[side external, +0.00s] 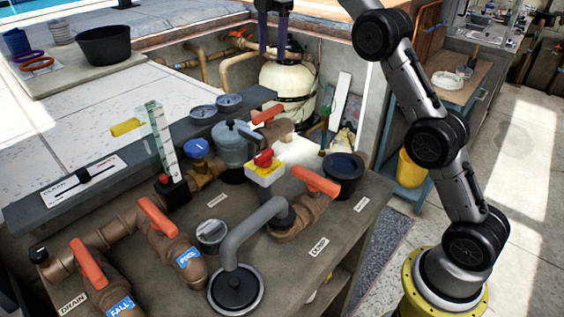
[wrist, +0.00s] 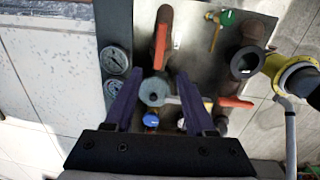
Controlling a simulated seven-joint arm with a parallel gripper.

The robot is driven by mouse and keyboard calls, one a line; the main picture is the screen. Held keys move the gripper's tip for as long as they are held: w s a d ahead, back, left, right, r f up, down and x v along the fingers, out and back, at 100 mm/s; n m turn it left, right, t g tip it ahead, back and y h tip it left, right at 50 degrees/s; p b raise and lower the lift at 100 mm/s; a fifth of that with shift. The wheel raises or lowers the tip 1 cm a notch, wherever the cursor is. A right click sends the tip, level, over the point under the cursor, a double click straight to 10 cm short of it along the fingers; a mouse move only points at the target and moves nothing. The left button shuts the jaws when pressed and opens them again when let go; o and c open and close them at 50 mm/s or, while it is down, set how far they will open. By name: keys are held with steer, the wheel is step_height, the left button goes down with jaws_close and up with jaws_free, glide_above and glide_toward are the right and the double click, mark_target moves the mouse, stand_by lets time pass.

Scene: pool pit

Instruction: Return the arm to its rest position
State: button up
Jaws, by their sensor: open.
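My gripper (side external: 273,50) hangs at the top of the side external view, fingers pointing down. It is high above the bench of pipes and appears behind it, in front of the cream tank. In the wrist view my gripper (wrist: 158,76) shows its two dark purple fingers spread apart with nothing held between them. A grey hexagonal cap (wrist: 154,92) lies below, between the fingers in that picture. The upper part of the gripper is cut off by the top edge of the side external view.
The bench (side external: 190,265) carries brown pipes, orange lever handles (side external: 317,180), a red-and-yellow switch (side external: 264,167), a dark cup (side external: 343,170) and two gauges (side external: 229,102). The cream tank (side external: 287,80) stands behind. A black tub (side external: 105,45) sits on the tiled ledge. Air around the gripper looks clear.

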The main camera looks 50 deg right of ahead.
steer(key=s+a+r+t, duration=0.1)
steer(key=s+a+r, duration=0.2)
steer(key=s+r, duration=0.7)
steer(key=s+a+m+t, duration=0.2)
steer(key=s+m, duration=0.2)
steer(key=s, duration=0.8)
steer(key=s+f+m, duration=0.7)
steer(key=f, duration=0.4)
steer(key=s+a+f+m+t, duration=0.1)
steer(key=s+f+m, duration=0.6)
steer(key=f, duration=0.3)
steer(key=shift+a+f+t, duration=0.3)
steer(key=shift+f, duration=0.05)
steer(key=shift+s, duration=0.1)
